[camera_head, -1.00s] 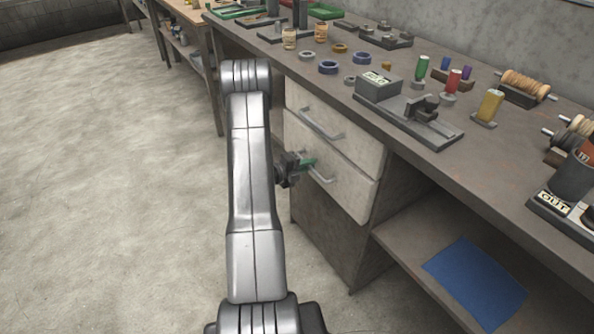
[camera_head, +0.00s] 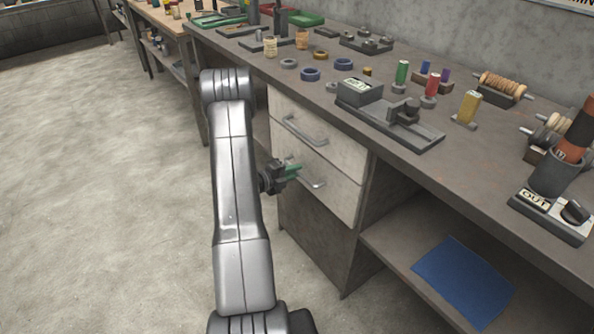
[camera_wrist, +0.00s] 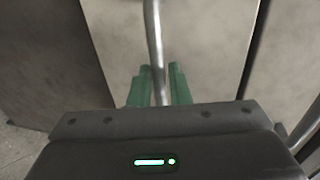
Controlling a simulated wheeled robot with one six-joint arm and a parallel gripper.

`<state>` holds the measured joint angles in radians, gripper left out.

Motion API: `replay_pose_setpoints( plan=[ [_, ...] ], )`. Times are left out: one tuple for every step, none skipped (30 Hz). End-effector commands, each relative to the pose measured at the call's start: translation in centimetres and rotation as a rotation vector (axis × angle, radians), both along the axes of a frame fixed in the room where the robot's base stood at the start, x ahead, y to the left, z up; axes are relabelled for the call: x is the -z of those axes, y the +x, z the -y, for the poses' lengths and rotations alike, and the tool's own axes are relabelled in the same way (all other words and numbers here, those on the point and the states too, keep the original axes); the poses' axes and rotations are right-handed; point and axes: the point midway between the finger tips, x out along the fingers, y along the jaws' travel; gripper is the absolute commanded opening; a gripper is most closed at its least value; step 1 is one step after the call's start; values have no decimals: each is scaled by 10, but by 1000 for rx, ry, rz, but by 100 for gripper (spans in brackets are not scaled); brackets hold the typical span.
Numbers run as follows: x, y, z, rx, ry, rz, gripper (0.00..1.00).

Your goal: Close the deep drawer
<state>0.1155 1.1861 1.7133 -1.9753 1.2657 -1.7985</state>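The drawer unit has two pale fronts under the bench. The lower, deeper-looking drawer (camera_head: 335,192) has a curved metal bar handle (camera_head: 318,184). Its front appears close to the upper drawer's plane; I cannot tell how far it stands out. My gripper (camera_head: 293,170) is at the left part of this handle, with its green fingertips toward the drawer. In the wrist view the handle (camera_wrist: 154,35) runs down between the two green fingers (camera_wrist: 160,88), which sit close on either side of it. My gripper looks shut on the handle. My arm hides part of the unit's left side.
The upper drawer (camera_head: 340,148) is just above and looks shut. The bench top (camera_head: 330,105) holds tapes, spools and a grey fixture (camera_head: 390,118). An open lower shelf with a blue sheet (camera_head: 463,280) lies to the right. The floor (camera_head: 110,210) on the left is clear.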

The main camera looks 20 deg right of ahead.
Motion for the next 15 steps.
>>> replay_pose_setpoints(
  plan=[
    [-4,-3,-11,-5,0,-1,17],
    [-5,-4,-16,-6,0,0,17],
    [-7,-7,-25,-7,1,-1,17],
    [-8,-9,-31,-7,1,-1,17],
    [-9,-12,-37,-8,0,-1,17],
    [-11,-15,-45,-7,-1,-1,17],
    [-12,-17,-51,-8,0,-1,17],
    [-13,-19,-57,-8,0,-1,17],
    [-15,-22,-64,-8,0,-1,17],
    [-16,-24,-70,-8,0,0,17],
    [-17,-25,-75,-8,0,0,17],
    [-19,-28,-81,-8,0,0,17],
    [-20,-30,-86,-8,-1,0,17],
    [-21,-31,-90,-8,-1,0,17],
    [-22,-33,-95,-7,-1,0,17]
  ],
)
